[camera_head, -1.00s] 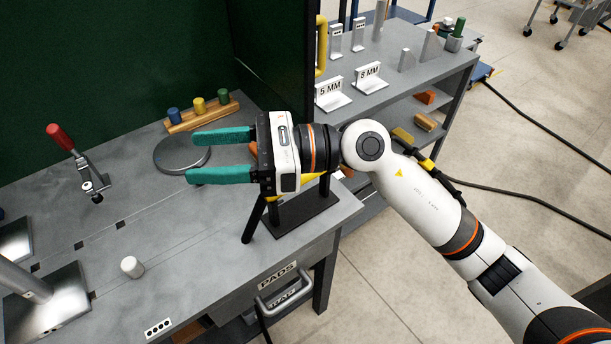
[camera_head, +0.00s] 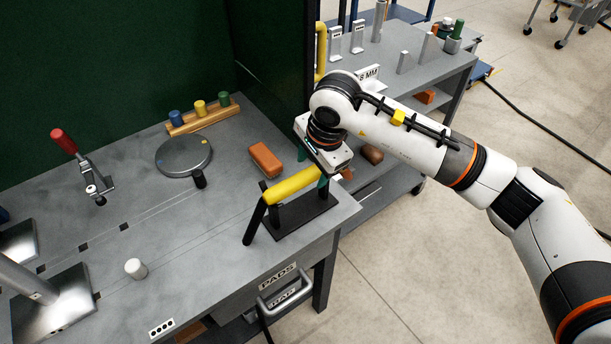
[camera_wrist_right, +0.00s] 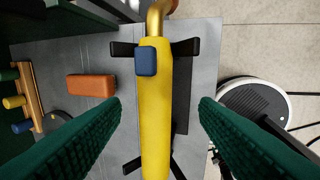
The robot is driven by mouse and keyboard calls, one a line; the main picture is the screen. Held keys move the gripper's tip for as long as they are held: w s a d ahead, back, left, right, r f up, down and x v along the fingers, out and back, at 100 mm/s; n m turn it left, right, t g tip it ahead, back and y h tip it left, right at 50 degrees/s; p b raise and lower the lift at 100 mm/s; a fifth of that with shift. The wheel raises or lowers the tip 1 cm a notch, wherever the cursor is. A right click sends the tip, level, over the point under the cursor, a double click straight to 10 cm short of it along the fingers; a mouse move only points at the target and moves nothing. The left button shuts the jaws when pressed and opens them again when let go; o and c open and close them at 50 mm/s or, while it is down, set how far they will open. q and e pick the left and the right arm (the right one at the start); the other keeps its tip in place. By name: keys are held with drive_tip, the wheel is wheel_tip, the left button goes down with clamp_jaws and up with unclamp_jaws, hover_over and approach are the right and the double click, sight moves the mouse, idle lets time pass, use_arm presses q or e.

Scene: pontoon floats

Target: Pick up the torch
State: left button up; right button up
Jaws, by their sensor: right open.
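The torch (camera_head: 291,185) has a yellow body and rests across a black stand (camera_head: 310,221) near the bench's right front corner. In the right wrist view the torch (camera_wrist_right: 156,110) runs lengthwise between my fingers, with a blue block on it and a brass neck at the top. My right gripper (camera_head: 323,181) points down over the torch's right end; its teal fingers are partly hidden in the head view. In the wrist view the right gripper (camera_wrist_right: 160,104) is open, one finger on each side of the torch, with visible gaps. My left gripper is not in view.
An orange-brown block (camera_head: 265,159) lies behind the torch. A round grey plate (camera_head: 183,156), a rack of coloured pegs (camera_head: 203,114), a red-handled clamp (camera_head: 83,165) and a white cylinder (camera_head: 135,268) stand further left. A grey shelf cart (camera_head: 440,68) is behind my right arm.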

sight(307, 172)
drive_tip(key=x, duration=0.1)
drive_tip(key=p+x, duration=0.1)
drive_tip(key=x, duration=0.1)
drive_tip(key=p+x, duration=0.1)
drive_tip(key=x, duration=0.1)
drive_tip(key=shift+a+r, duration=0.1)
drive_tip(key=shift+a, duration=0.2)
drive_tip(key=shift+w+f, duration=0.15)
drive_tip(key=shift+f, duration=0.1)
drive_tip(key=c, duration=1.1)
drive_tip(key=shift+w+r, duration=0.1)
drive_tip(key=shift+r, duration=0.05)
